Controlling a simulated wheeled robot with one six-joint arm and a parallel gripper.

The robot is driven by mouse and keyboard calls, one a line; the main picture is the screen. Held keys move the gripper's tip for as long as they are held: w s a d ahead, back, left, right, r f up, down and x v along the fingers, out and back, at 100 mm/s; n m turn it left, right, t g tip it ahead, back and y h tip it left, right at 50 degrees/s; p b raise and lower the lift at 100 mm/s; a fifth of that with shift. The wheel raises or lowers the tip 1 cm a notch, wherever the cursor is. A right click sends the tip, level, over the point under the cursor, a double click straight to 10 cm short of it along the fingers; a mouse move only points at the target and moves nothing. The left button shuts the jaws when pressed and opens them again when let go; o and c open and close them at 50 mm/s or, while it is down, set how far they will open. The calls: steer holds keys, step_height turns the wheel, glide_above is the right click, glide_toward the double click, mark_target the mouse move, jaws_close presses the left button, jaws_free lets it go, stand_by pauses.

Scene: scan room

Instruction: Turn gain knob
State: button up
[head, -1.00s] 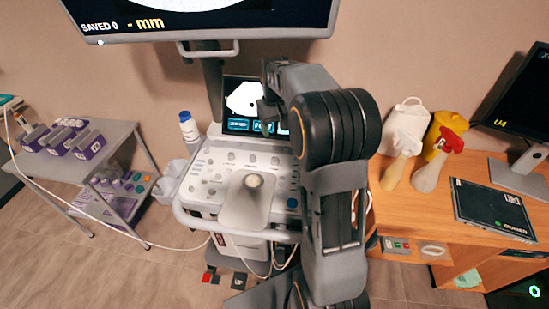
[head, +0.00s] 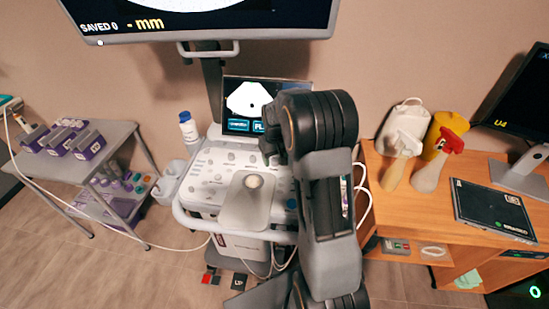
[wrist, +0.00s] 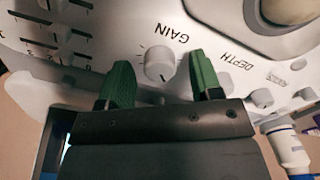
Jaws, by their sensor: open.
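The gain knob (wrist: 159,62) is a white round knob with a pointer mark, beside the label GAIN, which appears upside down in the wrist view. My gripper (wrist: 158,75) is open, with one green finger on each side of the knob and a gap to both. The depth knob (wrist: 224,81) is just right of the right finger, beside the label DEPTH. In the head view the ultrasound console (head: 212,188) stands in the middle, and my gripper (head: 270,158) is over the right part of its panel. My arm hides that part, and I cannot make out the gain knob there.
Sliders (wrist: 62,35) lie at the left of the wrist view, and a trackball (wrist: 285,10) at the top right. The console's small screen (head: 250,100) stands just behind the gripper. A bottle (head: 188,128) stands left of the console, and a wooden desk (head: 400,200) on the right.

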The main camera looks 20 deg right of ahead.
steer(key=c, duration=0.9)
steer(key=shift+n, duration=2.9)
steer(key=o, duration=0.9)
